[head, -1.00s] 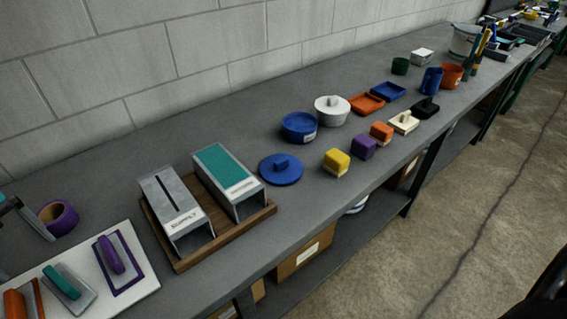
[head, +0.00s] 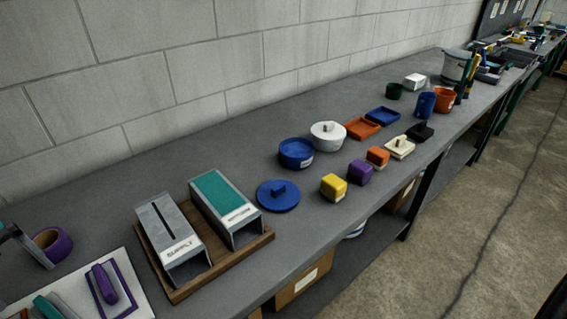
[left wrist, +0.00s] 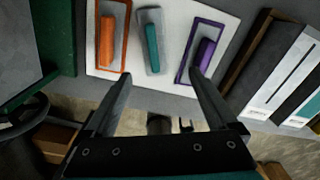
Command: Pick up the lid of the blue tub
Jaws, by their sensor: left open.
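The blue lid (head: 278,197) is a round disc with a small block handle on top. It lies flat on the grey bench in the head view, apart from the tub. The blue tub (head: 296,156) stands open just behind it, slightly to the right. My left gripper (head: 28,250) shows partly at the left edge of the head view, far left of the lid. In the left wrist view my left gripper (left wrist: 160,76) is open with nothing between its fingers. The lid and tub are not in the wrist view. My right gripper is not in view.
A wooden tray (head: 180,292) with two metal boxes stands left of the lid. A yellow block (head: 333,186) and a purple block (head: 360,172) sit to its right. A white lidded tub (head: 327,137) stands behind. A white board (left wrist: 170,86) with floats shows below my left gripper.

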